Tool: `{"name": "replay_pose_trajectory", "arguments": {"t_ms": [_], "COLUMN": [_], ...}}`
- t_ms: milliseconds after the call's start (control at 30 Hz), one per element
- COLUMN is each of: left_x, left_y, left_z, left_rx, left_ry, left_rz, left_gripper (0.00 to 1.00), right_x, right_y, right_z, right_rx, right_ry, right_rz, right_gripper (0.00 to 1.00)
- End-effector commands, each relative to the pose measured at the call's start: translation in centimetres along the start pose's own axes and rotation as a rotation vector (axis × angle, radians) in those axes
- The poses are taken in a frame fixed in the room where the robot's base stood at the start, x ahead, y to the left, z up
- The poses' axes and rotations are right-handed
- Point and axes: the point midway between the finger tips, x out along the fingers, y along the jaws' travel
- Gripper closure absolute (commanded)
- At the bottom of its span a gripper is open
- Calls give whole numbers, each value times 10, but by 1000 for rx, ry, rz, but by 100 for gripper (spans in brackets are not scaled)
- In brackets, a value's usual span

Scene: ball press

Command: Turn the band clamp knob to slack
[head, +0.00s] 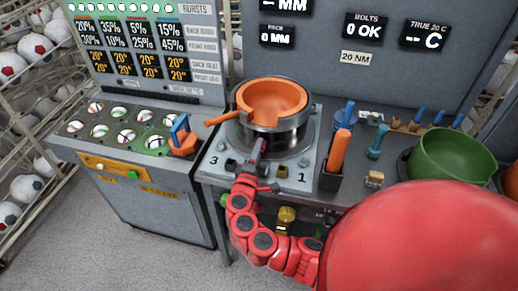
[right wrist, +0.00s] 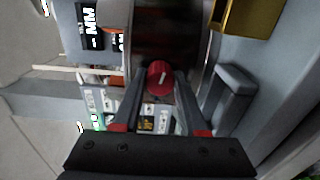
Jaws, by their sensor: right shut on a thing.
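The band clamp knob (right wrist: 159,78) is a small round red knob with a white pointer line, in the middle of the right wrist view. It sits on the front of a dark metal ring (head: 288,140) that surrounds an orange bowl (head: 270,95) on the press. My right gripper (right wrist: 161,86) is shut on the knob, with one finger on each side. In the head view my right gripper (head: 257,152) reaches the front of the ring, and the knob cannot be made out there. My left gripper is not in view.
A grey plate (head: 222,160) with numbers lies under the ring. To its right stand an orange-handled tool (head: 340,150) in a dark holder and a green bowl (head: 452,155). A panel with balls (head: 120,112) is on the left. Displays (head: 364,30) hang behind.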

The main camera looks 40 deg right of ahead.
Motion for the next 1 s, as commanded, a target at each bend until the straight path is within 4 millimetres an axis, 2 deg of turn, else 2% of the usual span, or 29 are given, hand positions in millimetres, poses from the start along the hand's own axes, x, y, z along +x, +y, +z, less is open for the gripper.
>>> {"name": "replay_pose_trajectory", "arguments": {"t_ms": [400,967,1000], "left_x": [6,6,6], "left_y": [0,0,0], "left_z": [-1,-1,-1], "left_rx": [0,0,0], "left_ry": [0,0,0], "left_rz": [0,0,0], "left_gripper": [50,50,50], "right_x": [0,0,0], "right_y": [-1,-2,-2], "right_z": [0,0,0], "right_rx": [-202,-233,-233], "right_ry": [2,2,2], "right_rz": [-2,-5,-5], "right_gripper": [100,100,57]}}
